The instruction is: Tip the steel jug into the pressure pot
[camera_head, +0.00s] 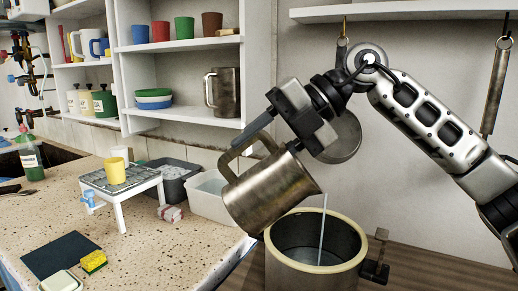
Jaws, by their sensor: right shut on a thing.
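The steel jug (268,190) is tilted, with its mouth down to the right, over the left part of the pressure pot's opening. The pressure pot (280,275) is a grey pot with a cream rim and a side handle at right, standing open. A thin pale streak (322,230), which looks like liquid, runs from the jug's lip down into the pot. My right gripper (272,138) is shut on the jug at its upper, handle side. The exact grip is partly hidden by the gripper. The pot's floor is hidden. My left gripper is not in view.
The speckled counter (150,245) lies left of the pot. It holds a white stand (120,188) with a yellow cup (115,171), a pale tub (210,195) and a sponge (94,261). Another metal jug (226,92) stands on a shelf. Utensils hang behind my right arm.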

